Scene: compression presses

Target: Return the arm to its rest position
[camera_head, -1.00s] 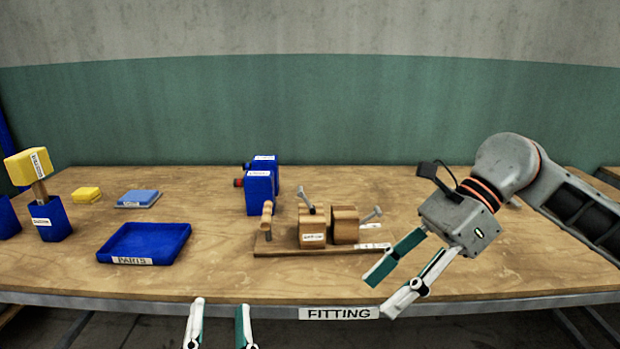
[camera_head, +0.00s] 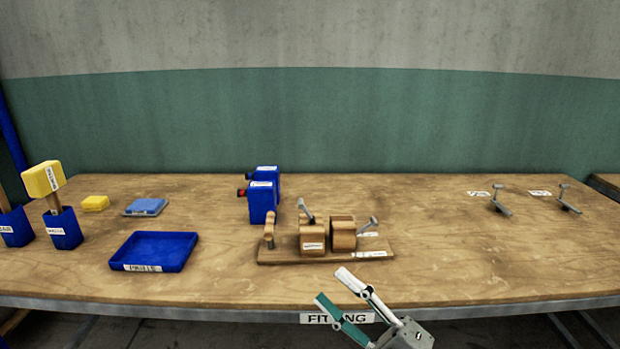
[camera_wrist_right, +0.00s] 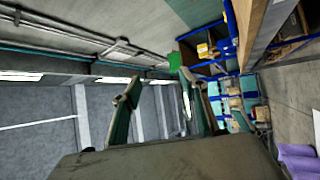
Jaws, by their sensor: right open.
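My right gripper (camera_head: 334,287) shows at the bottom of the head view, in front of the bench's front edge and partly over the FITTING label (camera_head: 357,318). Its two fingers, one whitish and one teal, are spread apart with nothing between them. In the right wrist view the fingers of this gripper (camera_wrist_right: 158,88) also stand apart and empty, with walls, pipes and shelving beyond. The rest of my right arm is outside the head view. My left gripper is not in view.
The wooden bench (camera_head: 450,240) carries a wooden press fixture (camera_head: 325,255), blue blocks (camera_head: 262,200), a blue PARTS tray (camera_head: 153,267), a yellow-headed mallet in a blue holder (camera_head: 65,230), and two small metal levers (camera_head: 498,205) at right. The bench's right side is largely clear.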

